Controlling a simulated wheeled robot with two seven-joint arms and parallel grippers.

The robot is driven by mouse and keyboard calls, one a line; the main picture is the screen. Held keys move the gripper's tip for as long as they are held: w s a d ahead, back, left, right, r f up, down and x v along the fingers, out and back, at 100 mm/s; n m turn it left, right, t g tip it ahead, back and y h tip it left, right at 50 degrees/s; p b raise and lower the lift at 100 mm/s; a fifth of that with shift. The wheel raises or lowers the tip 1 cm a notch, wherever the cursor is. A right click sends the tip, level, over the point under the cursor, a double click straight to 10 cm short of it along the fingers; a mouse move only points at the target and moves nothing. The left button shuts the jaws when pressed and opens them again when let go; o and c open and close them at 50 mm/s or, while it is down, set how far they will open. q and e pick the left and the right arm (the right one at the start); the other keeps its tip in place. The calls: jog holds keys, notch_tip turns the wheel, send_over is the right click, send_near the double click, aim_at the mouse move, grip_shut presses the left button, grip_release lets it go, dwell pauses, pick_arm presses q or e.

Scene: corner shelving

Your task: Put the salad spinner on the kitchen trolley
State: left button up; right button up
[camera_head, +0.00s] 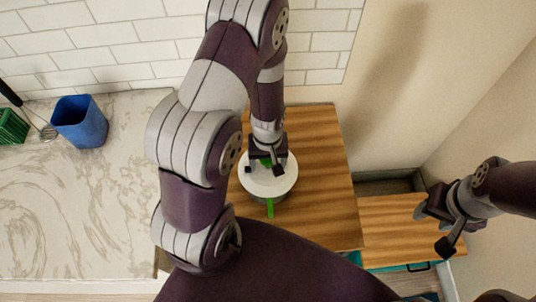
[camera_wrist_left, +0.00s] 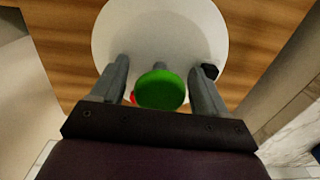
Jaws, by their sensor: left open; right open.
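The salad spinner (camera_head: 284,182) has a round white lid, a green knob and a green piece at its front side. It stands upright on a wooden top in the middle of the head view. My left gripper (camera_head: 265,167) is over its lid and partly hides it. In the left wrist view, the open left fingers (camera_wrist_left: 158,67) are on either side of the green knob (camera_wrist_left: 160,90), with gaps visible. My right gripper (camera_head: 432,228) is open and empty at the right. I cannot tell for certain which wooden-topped unit is the kitchen trolley.
A lower wooden surface (camera_head: 395,225) with teal parts below lies at the right, under my right gripper. A marble counter (camera_head: 80,200) at the left holds a blue container (camera_head: 80,122) and a green basket (camera_head: 12,127). A tiled wall stands behind; a plain wall is at the right.

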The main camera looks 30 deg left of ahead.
pick_arm(q)
jog(key=shift+r, duration=0.55)
notch_tip(320, 180, up, 11)
jog(key=shift+s+r+b, duration=0.1)
jog(key=shift+b, duration=0.4)
jog(key=s+m, duration=0.1)
jog(key=m, duration=0.1)
jog(key=s+d+r+m+t, duration=0.1)
jog(key=m, duration=0.1)
jog(key=s+d+r+m, duration=0.1)
jog(key=m, duration=0.1)
jog(key=shift+s+d+r+b, duration=0.1)
jog(key=shift+s+r+b, duration=0.15)
jog(key=shift+b, duration=0.1)
jog(key=shift+s, duration=0.1)
